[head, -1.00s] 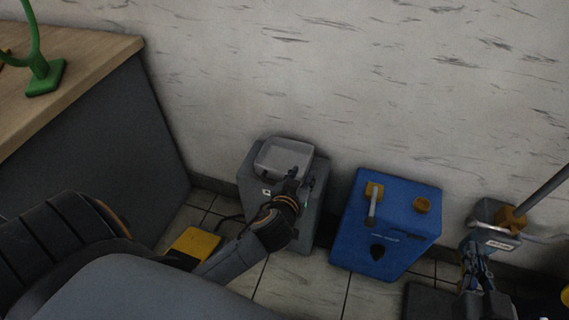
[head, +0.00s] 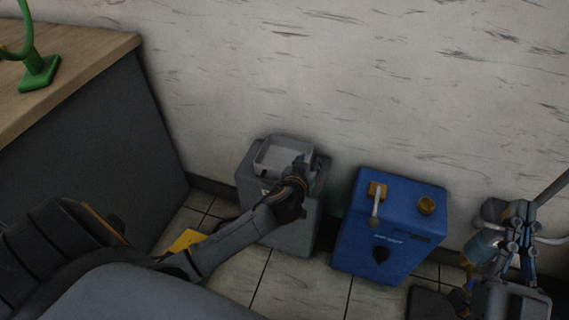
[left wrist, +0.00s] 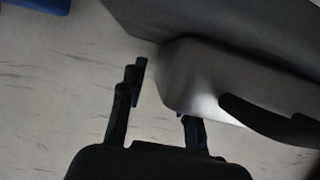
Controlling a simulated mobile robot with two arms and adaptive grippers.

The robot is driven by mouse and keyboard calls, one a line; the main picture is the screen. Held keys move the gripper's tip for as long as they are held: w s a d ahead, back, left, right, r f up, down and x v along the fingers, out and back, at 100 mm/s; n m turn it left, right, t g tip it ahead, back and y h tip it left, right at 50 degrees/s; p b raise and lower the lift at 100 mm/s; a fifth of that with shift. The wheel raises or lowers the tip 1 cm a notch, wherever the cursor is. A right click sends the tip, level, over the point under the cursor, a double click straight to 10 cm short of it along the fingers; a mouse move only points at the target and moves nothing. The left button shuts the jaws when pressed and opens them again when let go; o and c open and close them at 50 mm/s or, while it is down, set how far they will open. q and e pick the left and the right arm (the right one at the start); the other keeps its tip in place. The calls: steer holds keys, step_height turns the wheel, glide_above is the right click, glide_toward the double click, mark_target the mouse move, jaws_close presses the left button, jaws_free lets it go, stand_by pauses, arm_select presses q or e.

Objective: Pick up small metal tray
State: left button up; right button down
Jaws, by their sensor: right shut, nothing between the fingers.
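The small metal tray (head: 270,157) is a shallow light-grey rectangle lying on top of a grey box-shaped machine (head: 290,235). My left gripper (head: 303,163) is at the tray's right end, and its wrist covers part of the near side. In the left wrist view, the left fingers (left wrist: 160,95) stand apart, with the tray's pale rounded corner (left wrist: 195,75) overlapping the right finger. The tray does not look clamped. My right gripper (head: 520,215) is shut and empty at the right, well away from the tray.
A blue machine (head: 390,225) with a yellow knob and a lever stands right of the grey one. A wooden-topped counter (head: 75,75) with a green stand (head: 40,73) is at the left. A wall rises behind, with tiled floor in front.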

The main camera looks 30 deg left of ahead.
arm_select(q)
steer(key=shift+w+f, duration=0.1)
steer(key=shift+w, duration=0.05)
jaws_close()
stand_by(0.4)
